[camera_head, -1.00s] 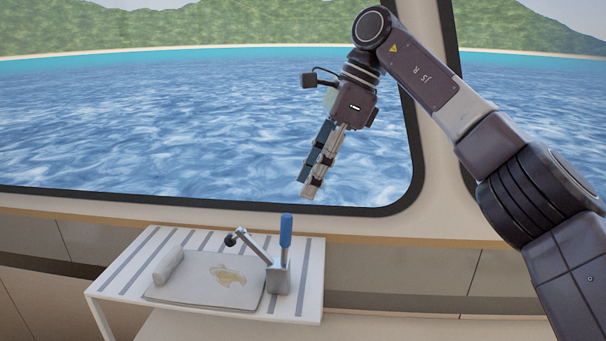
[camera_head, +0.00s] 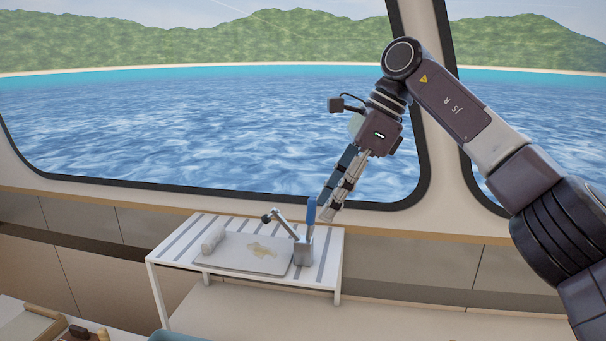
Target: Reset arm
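My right arm comes in from the right. Its gripper (camera_head: 327,207) hangs fingers-down in front of the window, its tips appearing just right of a blue handle (camera_head: 311,211). The two fingers look close together and nothing shows between them, but the angle hides whether they are shut. The blue handle stands upright on a grey metal holder (camera_head: 303,250) with a lever that ends in a dark knob (camera_head: 267,218). My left gripper is out of view.
A white slatted table (camera_head: 183,244) carries the holder, a grey board (camera_head: 228,256) with a pale yellowish patch and a whitish roll (camera_head: 213,240). A window frame (camera_head: 421,150) stands behind my arm. A tray (camera_head: 28,326) with small items shows at the lower left.

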